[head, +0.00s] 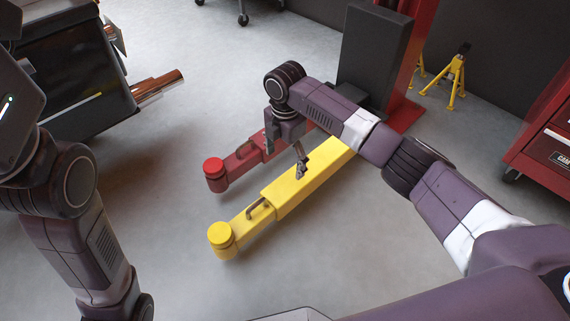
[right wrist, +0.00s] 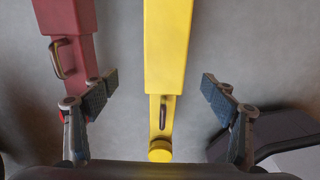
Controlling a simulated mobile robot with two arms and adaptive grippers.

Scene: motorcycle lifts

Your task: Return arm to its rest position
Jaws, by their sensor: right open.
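My right arm (head: 335,105) reaches in from the right in the head view and bends down over the lift arms. My right gripper (head: 287,168) hangs above the gap between the red lift arm (head: 244,160) and the yellow lift arm (head: 308,177). In the right wrist view the right gripper (right wrist: 157,87) is open and empty, with its fingers wide apart. The yellow lift arm (right wrist: 168,45) lies below, between the fingers, and its handle (right wrist: 163,112) is free. The red lift arm (right wrist: 66,17) lies to the left. My left arm (head: 75,215) shows at the left; its gripper is out of view.
A red lift column (head: 412,65) with a dark box (head: 375,48) stands behind. A yellow jack stand (head: 456,78) is at the back right. A red tool cabinet (head: 545,135) stands right. A dark cart (head: 72,75) with copper pipes (head: 160,85) is left. Grey floor is clear between.

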